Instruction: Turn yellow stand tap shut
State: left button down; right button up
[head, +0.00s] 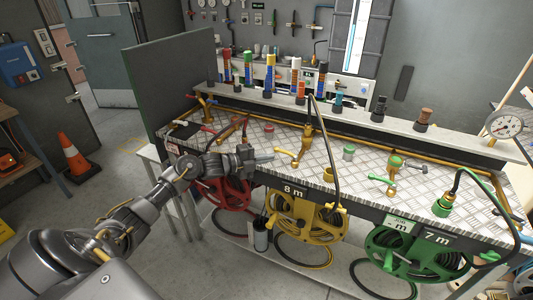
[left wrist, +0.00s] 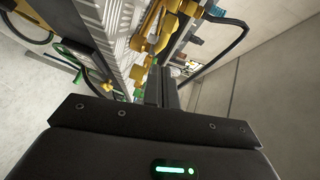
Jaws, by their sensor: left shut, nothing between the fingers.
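The yellow stand tap (head: 304,143) stands on the chequer-plate bench top, behind the yellow hose reel. Its yellow lever (head: 287,154) points left towards my left gripper. My left gripper (head: 266,158) is shut and empty, with its tips just left of the lever. I cannot tell whether they touch it. In the left wrist view, the shut fingers (left wrist: 162,88) point up at yellow pipework (left wrist: 166,32) and a yellow lever-like part (left wrist: 139,72). My right gripper is not in view.
The yellow reel (head: 300,214) hangs at the bench front, between the red reel (head: 222,193) and the green reel (head: 408,248). A black hose (head: 334,145) arches up beside the yellow tap. A green-marked tap (head: 395,161) stands to the right. Coloured bottles line the back shelf.

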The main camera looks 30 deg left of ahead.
pick_arm(q)
jog(key=a+b+v, duration=0.1)
jog(key=b+v, duration=0.1)
jog(key=v, duration=0.7)
jog(key=shift+a, duration=0.15)
jog(key=shift+w, duration=0.15)
